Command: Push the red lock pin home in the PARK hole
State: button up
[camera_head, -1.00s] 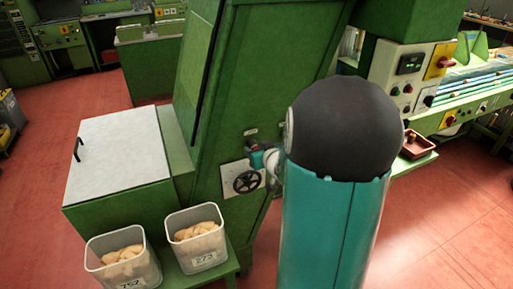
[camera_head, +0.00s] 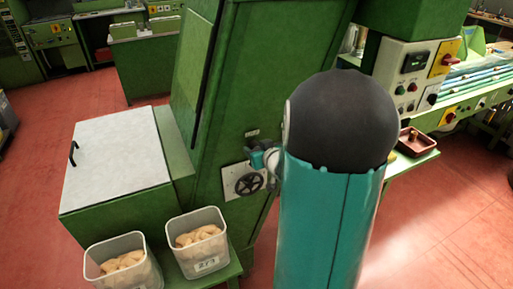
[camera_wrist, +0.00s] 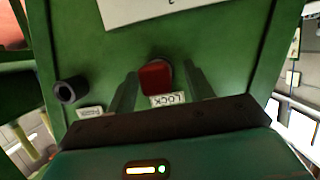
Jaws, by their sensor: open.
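The red lock pin (camera_wrist: 156,78) shows its end in the wrist view, at the green panel just above an upside-down LOCK label (camera_wrist: 168,99). My gripper (camera_wrist: 160,72) is open, with one finger on each side of the pin in the picture. I cannot tell whether either finger touches it. A dark round socket (camera_wrist: 69,91) stands to the left, beside a small label (camera_wrist: 90,112) too blurred to read; I cannot tell if it is the PARK hole. In the head view my gripper (camera_head: 262,160) is small at the green machine, and the pin cannot be made out.
A black handwheel (camera_head: 249,184) on a pale plate is just below my gripper in the head view. Two clear bins of corks (camera_head: 205,265) stand at lower left, near a white-topped cabinet (camera_head: 118,155). A control panel (camera_head: 408,75) and a red-brown tray (camera_head: 417,142) are at right.

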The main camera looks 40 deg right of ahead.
jog(key=c, duration=1)
jog(key=o, duration=1)
jog(key=shift+a, duration=0.1)
